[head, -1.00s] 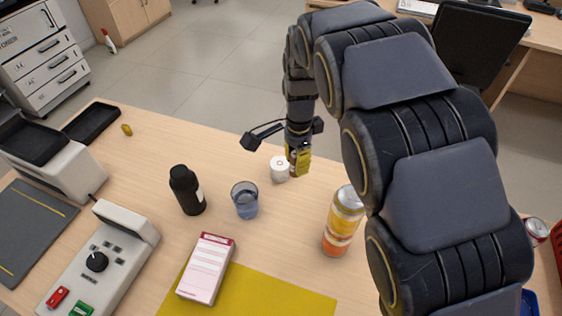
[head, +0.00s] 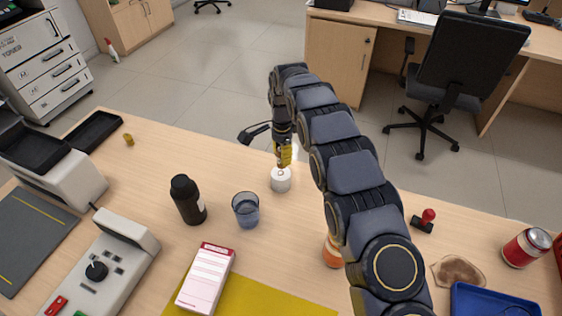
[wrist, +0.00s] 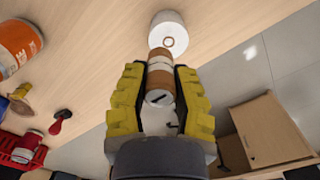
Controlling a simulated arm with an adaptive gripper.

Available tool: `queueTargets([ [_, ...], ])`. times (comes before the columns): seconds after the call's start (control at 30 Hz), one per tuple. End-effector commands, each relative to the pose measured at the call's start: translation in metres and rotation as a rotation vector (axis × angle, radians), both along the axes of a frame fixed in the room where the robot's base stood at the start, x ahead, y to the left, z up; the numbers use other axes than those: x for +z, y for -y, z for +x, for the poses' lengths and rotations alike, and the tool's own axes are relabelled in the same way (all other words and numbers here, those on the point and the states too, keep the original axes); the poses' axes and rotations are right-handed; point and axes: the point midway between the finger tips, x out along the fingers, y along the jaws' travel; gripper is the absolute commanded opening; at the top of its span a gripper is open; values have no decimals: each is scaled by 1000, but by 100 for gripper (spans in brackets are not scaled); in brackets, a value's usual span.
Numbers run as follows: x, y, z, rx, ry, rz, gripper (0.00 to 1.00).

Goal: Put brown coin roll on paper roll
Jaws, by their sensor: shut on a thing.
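The brown coin roll (wrist: 158,78), banded in brown and white, is between the yellow fingers of my gripper (wrist: 160,88). The white paper roll (wrist: 168,28) stands upright on the counter, its round core hole facing up; it also shows in the head view (head: 281,182). In the head view my gripper (head: 284,160) points down just above the paper roll. In the wrist view the coin roll's far end is close to the paper roll's top near its hole. I cannot tell whether they touch.
A blue glass (head: 246,211) and a black bottle (head: 187,200) stand left of the paper roll. An orange can (head: 333,252) is partly hidden behind my arm. A pink-and-white box (head: 206,279) lies in front.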

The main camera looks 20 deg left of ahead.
Motion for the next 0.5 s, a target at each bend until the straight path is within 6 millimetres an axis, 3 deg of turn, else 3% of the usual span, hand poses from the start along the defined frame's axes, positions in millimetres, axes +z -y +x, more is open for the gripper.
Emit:
queueTargets([
  [0.37,-15,-7,12,-1,4,4,0],
  [0.5,-38,-6,10,-1,1,1,0],
])
